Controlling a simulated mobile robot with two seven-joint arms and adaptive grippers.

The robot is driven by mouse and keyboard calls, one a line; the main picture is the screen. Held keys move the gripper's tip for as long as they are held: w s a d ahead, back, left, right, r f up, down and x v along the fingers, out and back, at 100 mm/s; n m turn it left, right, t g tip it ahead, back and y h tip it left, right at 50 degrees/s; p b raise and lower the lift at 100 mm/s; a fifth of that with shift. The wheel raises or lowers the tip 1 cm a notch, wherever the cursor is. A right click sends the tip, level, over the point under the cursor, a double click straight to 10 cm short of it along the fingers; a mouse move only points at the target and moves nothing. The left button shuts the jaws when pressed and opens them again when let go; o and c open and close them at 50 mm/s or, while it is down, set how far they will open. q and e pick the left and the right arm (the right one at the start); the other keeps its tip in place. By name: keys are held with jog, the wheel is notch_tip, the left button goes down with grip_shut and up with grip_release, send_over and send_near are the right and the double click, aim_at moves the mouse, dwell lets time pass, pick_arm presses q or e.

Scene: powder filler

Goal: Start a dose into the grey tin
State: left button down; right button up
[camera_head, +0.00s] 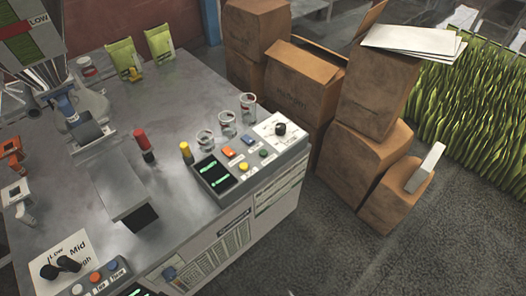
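A powder filler stands on a grey metal bench (185,95). Its hopper (30,40) with a "LOW" label is at the upper left, and a grey chute (120,185) slopes down towards the front. I cannot pick out a grey tin with certainty. A control panel (215,178) at the bench's right edge has two lit displays, coloured buttons and a black knob (281,129). A second panel (75,255) at the lower left has a dark knob on a Low/Mid scale and several buttons. Neither of my grippers is in view.
Three clear cups (227,124) stand behind the right panel. A red-and-black piece (145,146) and a yellow one (187,153) stand on the bench. Green pouches (123,58) are at the back. Stacked cardboard boxes (372,92) stand right of the bench, with open floor (315,245) in front.

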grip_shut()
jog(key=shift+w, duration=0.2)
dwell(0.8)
